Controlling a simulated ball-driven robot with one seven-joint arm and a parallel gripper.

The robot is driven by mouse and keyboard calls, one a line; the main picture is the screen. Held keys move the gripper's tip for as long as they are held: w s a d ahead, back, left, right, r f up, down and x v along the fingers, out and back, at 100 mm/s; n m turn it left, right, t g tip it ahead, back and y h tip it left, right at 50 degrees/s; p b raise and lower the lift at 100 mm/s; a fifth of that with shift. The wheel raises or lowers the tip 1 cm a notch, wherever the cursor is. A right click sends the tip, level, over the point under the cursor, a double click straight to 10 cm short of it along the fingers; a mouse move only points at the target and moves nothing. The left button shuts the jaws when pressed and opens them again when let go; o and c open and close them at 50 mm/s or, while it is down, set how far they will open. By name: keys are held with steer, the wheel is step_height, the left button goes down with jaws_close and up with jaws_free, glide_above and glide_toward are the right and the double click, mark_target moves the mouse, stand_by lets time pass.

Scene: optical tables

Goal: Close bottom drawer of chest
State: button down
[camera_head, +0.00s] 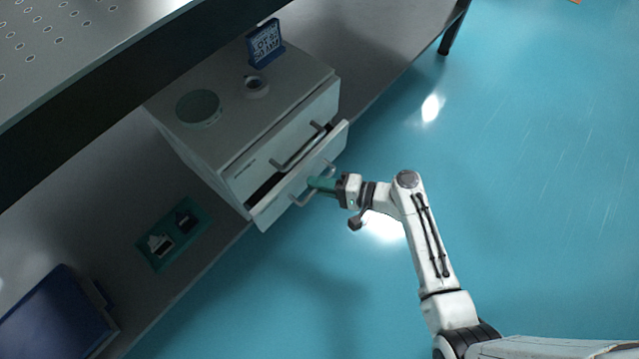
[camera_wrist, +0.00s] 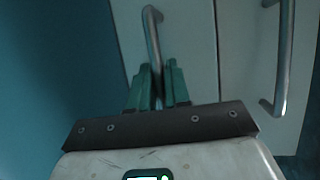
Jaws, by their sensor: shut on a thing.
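The chest (camera_head: 190,148) is a white two-drawer unit on the shelf under the optical table. Its bottom drawer (camera_head: 266,214) is pulled partly out, with a dark gap showing above its front panel. The upper drawer (camera_head: 250,172) looks closed. My gripper (camera_head: 318,184) has green fingers and is at the bottom drawer's handle (camera_head: 300,201). In the wrist view, the green fingers (camera_wrist: 158,85) are shut around the bar handle (camera_wrist: 152,35) of the bottom drawer. The upper drawer's handle (camera_wrist: 284,60) is beside it on the right, apart from the fingers.
A round green-grey object (camera_head: 198,107), a tape roll (camera_head: 256,86) and a blue sign (camera_head: 265,45) stand on the chest. A green tray (camera_head: 150,254) with small parts and a blue box (camera_head: 58,318) lie on the shelf. The blue floor at right is clear.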

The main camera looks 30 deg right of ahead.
mark_target(307, 175)
steer(key=w, duration=0.2)
steer(key=w+a+b, duration=0.1)
steer(key=w, duration=0.1)
steer(key=shift+a, duration=0.1)
steer(key=c, duration=1.2)
jaws_free()
steer(key=shift+o, duration=0.2)
steer(key=shift+r, duration=0.1)
steer(key=p+v, duration=0.3)
steer(key=v, duration=0.8)
steer(key=shift+f, duration=0.25)
steer(key=shift+a, duration=0.1)
